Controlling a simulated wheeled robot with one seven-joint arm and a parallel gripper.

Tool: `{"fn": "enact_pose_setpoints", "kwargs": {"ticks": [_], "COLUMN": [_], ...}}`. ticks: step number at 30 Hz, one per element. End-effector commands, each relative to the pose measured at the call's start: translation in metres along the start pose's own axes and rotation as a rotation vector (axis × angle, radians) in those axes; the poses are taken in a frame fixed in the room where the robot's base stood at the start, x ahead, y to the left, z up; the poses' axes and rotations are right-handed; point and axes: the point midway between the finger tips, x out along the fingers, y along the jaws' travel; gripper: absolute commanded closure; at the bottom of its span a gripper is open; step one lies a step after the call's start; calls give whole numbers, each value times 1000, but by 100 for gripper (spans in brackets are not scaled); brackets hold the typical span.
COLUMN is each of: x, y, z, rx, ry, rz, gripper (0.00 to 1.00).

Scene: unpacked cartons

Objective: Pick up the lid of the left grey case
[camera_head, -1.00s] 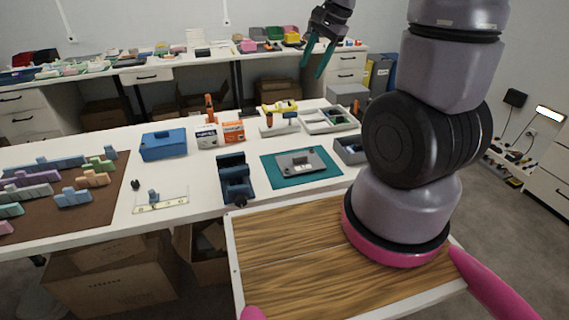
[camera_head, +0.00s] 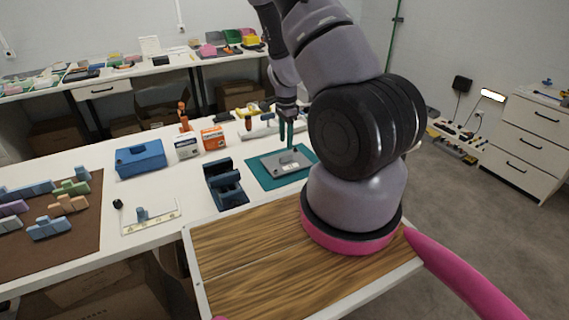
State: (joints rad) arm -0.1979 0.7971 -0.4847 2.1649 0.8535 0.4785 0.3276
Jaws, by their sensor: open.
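A flat grey piece with a raised grip on top (camera_head: 286,162) lies on the teal mat (camera_head: 259,171), near the middle of the white table. I cannot tell whether it is a lid alone or a lid on a shallow case. My gripper (camera_head: 287,142) points down just above it, its teal fingers open with a narrow gap. Contact with the grip is too small to make out. My arm hides the table to the right, where other grey containers showed earlier.
A dark blue holder (camera_head: 225,185) stands left of the mat. A blue box (camera_head: 140,159) and white and orange cartons (camera_head: 213,138) stand behind. A wooden-topped board (camera_head: 240,255) is in front. Coloured blocks on a brown mat (camera_head: 60,238) lie at left.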

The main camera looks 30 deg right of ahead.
Motion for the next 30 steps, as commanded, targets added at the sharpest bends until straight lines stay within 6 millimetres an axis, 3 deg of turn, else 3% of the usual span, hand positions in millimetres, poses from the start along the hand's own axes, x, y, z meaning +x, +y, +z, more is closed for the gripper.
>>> {"fn": "enact_pose_setpoints", "kwargs": {"ticks": [7,15,24,28,30], "x": [21,59,64,64,64], "y": [0,-2,-2,-2,-2], "z": [0,-2,-1,-1,-1], "rx": [1,0,0,0,-1], "ry": [-1,-1,-1,-1,-1], "rz": [1,1,-1,-1,-1], "gripper": [48,48,48,97,100]}}
